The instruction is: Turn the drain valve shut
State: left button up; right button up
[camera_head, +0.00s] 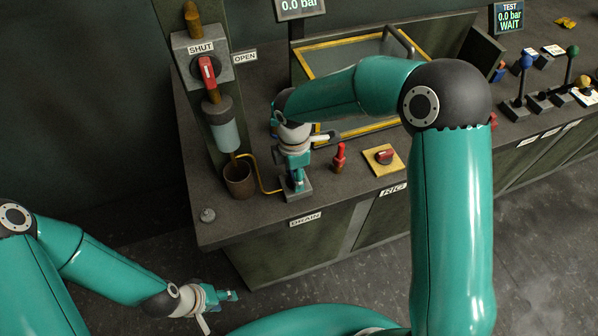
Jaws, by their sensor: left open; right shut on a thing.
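The drain valve (299,190) stands on the front edge of the bench, behind the DRAIN label (305,219). Its grey base shows, but its handle is mostly hidden by my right gripper, so I cannot tell which way it is turned. My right gripper (296,177) points down onto the valve from above and is shut on it. My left gripper (222,296) is open and empty, low in front of the bench and well apart from the valve.
A red lever (208,72) sits between SHUT and OPEN labels on a post. A brown cup (239,179) with a yellow tube stands left of the valve. A small red handle (339,157) and a red knob on a yellow plate (397,164) stand to the right.

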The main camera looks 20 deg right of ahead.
jog(key=shift+w+d+r, duration=0.1)
jog(key=shift+w, duration=0.05)
jog(key=o, duration=1.2)
jog(key=shift+c, duration=0.2)
notch_tip(320, 180, up, 12)
